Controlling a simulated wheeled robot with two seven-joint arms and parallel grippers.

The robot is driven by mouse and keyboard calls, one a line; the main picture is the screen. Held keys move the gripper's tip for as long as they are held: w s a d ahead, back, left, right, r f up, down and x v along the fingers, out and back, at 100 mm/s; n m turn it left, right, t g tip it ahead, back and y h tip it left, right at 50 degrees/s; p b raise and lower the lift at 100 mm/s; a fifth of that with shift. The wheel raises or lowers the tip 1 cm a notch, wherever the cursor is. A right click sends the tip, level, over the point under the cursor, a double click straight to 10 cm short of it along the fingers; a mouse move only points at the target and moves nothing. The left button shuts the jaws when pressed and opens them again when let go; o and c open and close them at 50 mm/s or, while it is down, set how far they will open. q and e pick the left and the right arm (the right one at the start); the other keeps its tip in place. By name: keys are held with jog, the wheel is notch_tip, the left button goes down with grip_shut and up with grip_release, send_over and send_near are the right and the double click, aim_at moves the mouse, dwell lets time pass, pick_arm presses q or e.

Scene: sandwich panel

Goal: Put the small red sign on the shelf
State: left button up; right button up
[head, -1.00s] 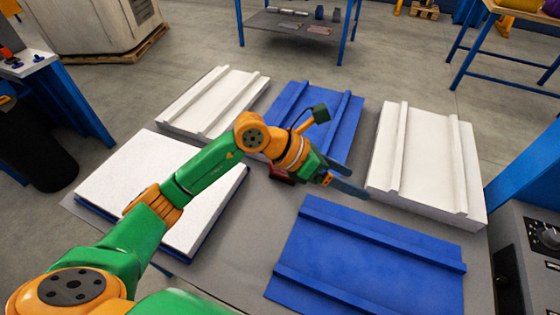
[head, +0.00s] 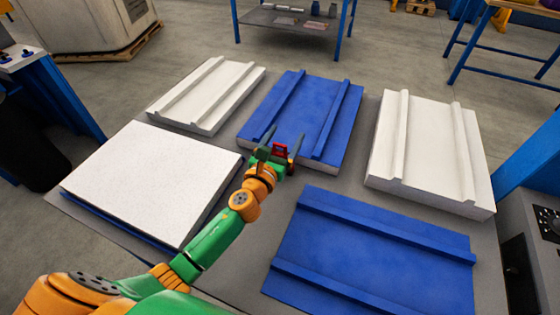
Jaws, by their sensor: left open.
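The small red sign (head: 280,149) is at the near edge of the back blue panel, in the middle of the head view. My left gripper (head: 282,143) is open, with its two fingers pointing away from me on either side of the sign. I cannot tell whether the fingers touch it. The gripper hides the sign's lower part. A blue-legged shelf unit (head: 288,21) stands at the top of the view, with small items on its grey board. My right gripper is out of view.
The grey table (head: 262,208) holds a back blue panel (head: 300,112), a front blue panel (head: 375,250), and white panels at left (head: 150,180), back left (head: 207,92) and right (head: 428,150). Open floor lies between the table and the shelf unit.

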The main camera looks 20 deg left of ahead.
pick_arm(q)
jog(key=shift+s, duration=0.1)
grip_shut()
